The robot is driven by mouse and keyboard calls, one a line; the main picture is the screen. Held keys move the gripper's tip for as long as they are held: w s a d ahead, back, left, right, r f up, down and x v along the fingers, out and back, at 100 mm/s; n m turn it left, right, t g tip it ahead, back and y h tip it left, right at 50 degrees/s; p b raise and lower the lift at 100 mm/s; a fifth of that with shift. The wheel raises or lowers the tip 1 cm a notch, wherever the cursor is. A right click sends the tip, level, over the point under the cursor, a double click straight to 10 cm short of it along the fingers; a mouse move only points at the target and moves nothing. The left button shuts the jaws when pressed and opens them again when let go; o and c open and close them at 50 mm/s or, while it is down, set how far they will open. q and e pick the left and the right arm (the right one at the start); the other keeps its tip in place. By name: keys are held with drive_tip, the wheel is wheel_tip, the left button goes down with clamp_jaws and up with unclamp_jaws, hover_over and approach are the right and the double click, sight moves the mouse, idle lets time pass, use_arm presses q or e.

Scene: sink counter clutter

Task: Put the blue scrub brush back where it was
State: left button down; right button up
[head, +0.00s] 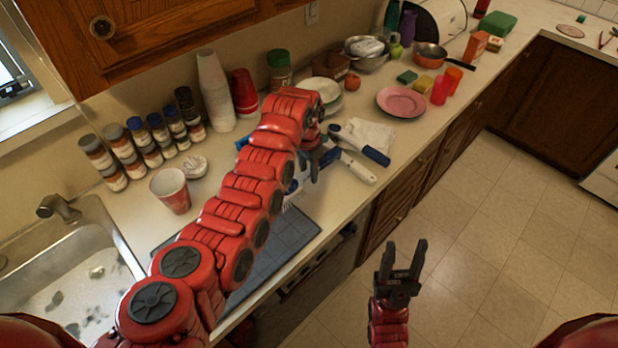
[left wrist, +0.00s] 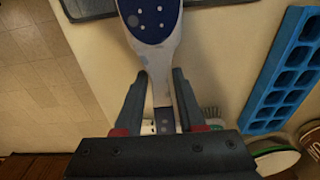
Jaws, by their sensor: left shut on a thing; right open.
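My left gripper (head: 311,166) is low over the counter, shut on a brush with a white-and-blue handle. In the left wrist view, the fingers (left wrist: 163,82) close around the neck of this blue scrub brush (left wrist: 150,22), whose wide blue part with pale dots points away from the gripper. In the head view, my arm and gripper hide most of it; whether it touches the counter I cannot tell. My right gripper (head: 403,262) is open and empty, out over the floor in front of the counter.
A dark mat (head: 283,238) lies left of the gripper, beside the sink (head: 65,265). A white-handled tool (head: 357,168) and a dark-blue-handled tool (head: 374,155) lie close on the right. A blue tray (left wrist: 287,75) shows in the wrist view. A pink plate (head: 401,101) stands farther right.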

use_arm(q)
drive_tip(key=shift+w+r, duration=0.1)
drive_tip(key=shift+w, duration=0.1)
wheel_tip(320, 180, down, 2)
drive_tip(key=shift+f+p, duration=0.15)
drive_tip(key=shift+p, duration=0.7)
drive_tip(key=shift+f, duration=0.7)
drive_tip(key=shift+f, duration=0.1)
drive_tip(key=shift+f, duration=0.15)
drive_tip(key=c, duration=0.5)
unclamp_jaws()
